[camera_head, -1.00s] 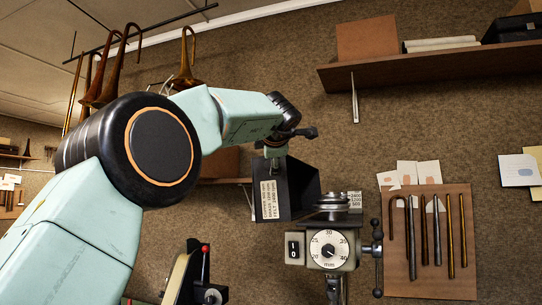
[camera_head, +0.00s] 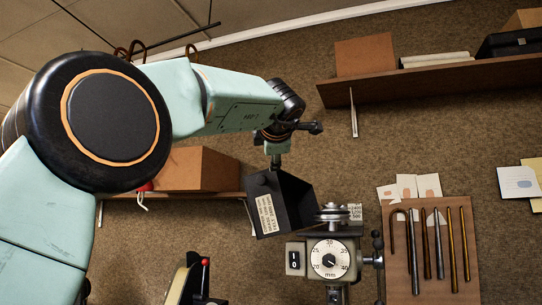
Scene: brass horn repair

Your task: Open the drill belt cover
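The drill belt cover (camera_head: 284,200) is a black box with a printed label on its side. It stands swung up and tilted to the left of the pulley (camera_head: 332,213), with its hollow inside showing. The drill head (camera_head: 333,260) with its round dial is below and to the right. My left arm comes in from the left, and its gripper (camera_head: 276,160) is at the cover's upper edge, seemingly touching it. The fingertips are small and partly hidden, so their opening is unclear. My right gripper is out of view.
A wall board (camera_head: 432,285) with several metal rods hangs to the right. A shelf (camera_head: 430,79) with boxes is at upper right, and a cardboard box (camera_head: 196,169) sits on a lower shelf behind my arm. A red-knobbed lever (camera_head: 205,262) stands at lower left.

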